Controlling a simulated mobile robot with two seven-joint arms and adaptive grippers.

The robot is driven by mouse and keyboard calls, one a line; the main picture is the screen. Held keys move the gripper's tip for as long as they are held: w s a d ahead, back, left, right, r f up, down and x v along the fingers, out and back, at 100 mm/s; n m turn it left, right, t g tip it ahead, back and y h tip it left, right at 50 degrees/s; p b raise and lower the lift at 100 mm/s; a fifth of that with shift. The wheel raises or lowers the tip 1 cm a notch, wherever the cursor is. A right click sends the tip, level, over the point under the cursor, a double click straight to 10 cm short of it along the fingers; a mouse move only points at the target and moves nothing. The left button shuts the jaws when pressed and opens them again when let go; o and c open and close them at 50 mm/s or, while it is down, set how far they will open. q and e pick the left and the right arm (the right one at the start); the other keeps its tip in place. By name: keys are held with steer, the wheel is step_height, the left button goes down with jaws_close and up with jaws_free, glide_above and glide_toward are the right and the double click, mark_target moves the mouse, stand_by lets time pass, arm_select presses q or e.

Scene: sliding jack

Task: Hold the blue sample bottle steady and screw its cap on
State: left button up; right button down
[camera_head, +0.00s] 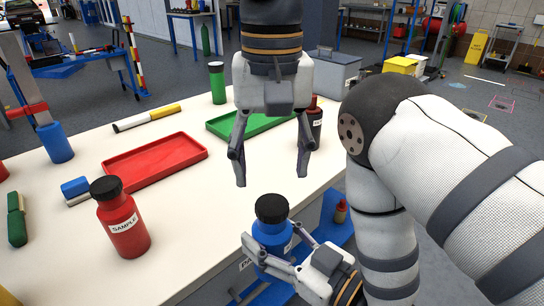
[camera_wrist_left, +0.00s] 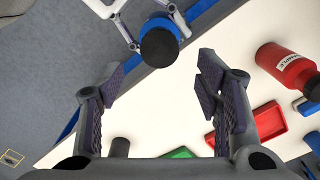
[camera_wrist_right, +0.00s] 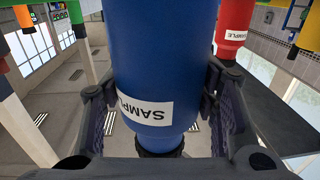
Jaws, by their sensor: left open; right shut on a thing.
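The blue sample bottle (camera_head: 270,238) stands roughly upright in my right gripper (camera_head: 275,240), whose fingers close on its two sides near the front edge of the table. Its white SAMPLE label shows in the right wrist view (camera_wrist_right: 145,110). The black cap (camera_head: 271,207) sits on top of the bottle; I cannot tell how tight it is. My left gripper (camera_head: 270,177) points down above the cap, fingers wide apart and empty. In the left wrist view the cap (camera_wrist_left: 159,47) lies ahead of the open fingers, apart from them.
A red sample bottle (camera_head: 124,222) stands left on the white table (camera_head: 190,240). A red tray (camera_head: 155,160), a green tray (camera_head: 222,121), a green bottle (camera_head: 217,84) and a dark red bottle (camera_head: 316,122) stand farther back. The table between the red bottle and blue bottle is clear.

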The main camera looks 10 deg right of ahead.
mark_target(272, 204)
arm_select(q)
steer(key=n, duration=0.3)
steer(key=shift+r, duration=0.15)
step_height(272, 204, down, 8)
steer(key=shift+f, duration=0.1)
stand_by(0.4)
